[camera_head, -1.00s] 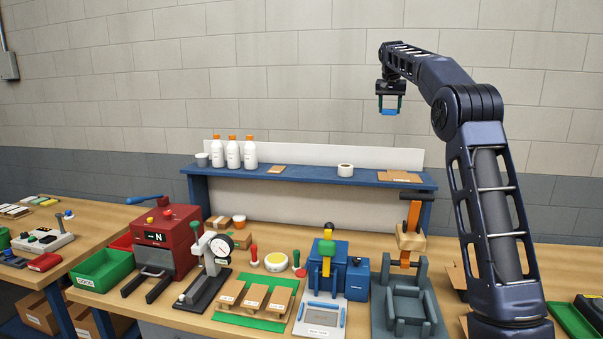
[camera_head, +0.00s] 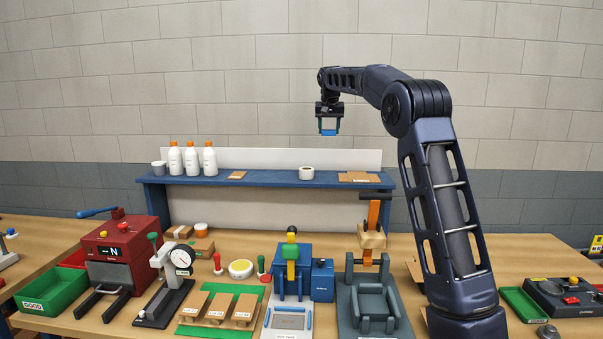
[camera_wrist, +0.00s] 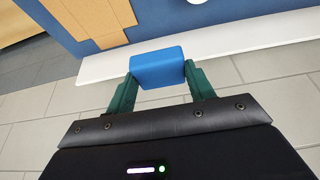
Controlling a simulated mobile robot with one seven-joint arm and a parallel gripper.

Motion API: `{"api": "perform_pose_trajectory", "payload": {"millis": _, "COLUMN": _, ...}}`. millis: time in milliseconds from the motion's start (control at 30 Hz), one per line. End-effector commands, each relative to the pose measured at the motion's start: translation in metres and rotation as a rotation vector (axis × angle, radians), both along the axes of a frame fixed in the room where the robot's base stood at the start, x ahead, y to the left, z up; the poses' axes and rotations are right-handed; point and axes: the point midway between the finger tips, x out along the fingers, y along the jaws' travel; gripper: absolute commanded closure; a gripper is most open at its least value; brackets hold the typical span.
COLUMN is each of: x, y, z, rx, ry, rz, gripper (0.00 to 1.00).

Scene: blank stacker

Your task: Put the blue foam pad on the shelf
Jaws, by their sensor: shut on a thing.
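The blue foam pad (camera_wrist: 158,67) is held between the two green fingers of my gripper (camera_wrist: 156,82) in the wrist view. In the head view my gripper (camera_head: 329,126) is high above the right half of the shelf, with the blue pad (camera_head: 329,132) at its fingertips. The shelf (camera_head: 268,179) is a blue board raised over the back of the workbench. In the head view the pad shows above the white back panel, clear of the shelf surface.
On the shelf stand a grey cup (camera_head: 159,167), several white bottles (camera_head: 192,160), a small brown piece (camera_head: 237,175), a tape roll (camera_head: 306,172) and cardboard sheets (camera_head: 359,177). Bare shelf shows between the tape roll and cardboard. Presses and fixtures crowd the bench (camera_head: 222,262) below.

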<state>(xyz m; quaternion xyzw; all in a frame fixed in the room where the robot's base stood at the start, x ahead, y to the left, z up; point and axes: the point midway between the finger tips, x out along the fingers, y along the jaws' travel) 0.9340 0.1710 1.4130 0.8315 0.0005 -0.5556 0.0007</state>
Motion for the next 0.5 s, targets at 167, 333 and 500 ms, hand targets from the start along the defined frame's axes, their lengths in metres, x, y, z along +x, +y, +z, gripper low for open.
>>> {"api": "perform_pose_trajectory", "payload": {"millis": 167, "x": -0.001, "y": 0.0, "z": -0.04, "rx": -0.001, "ry": 0.003, "rz": 0.0, "gripper": 0.68}}
{"api": "perform_pose_trajectory", "payload": {"millis": 333, "x": -0.001, "y": 0.0, "z": -0.078, "rx": -0.001, "ry": 0.004, "rz": 0.0, "gripper": 0.68}}
{"api": "perform_pose_trajectory", "payload": {"millis": 500, "x": -0.001, "y": 0.0, "z": -0.111, "rx": -0.001, "ry": 0.003, "rz": 0.0, "gripper": 0.68}}
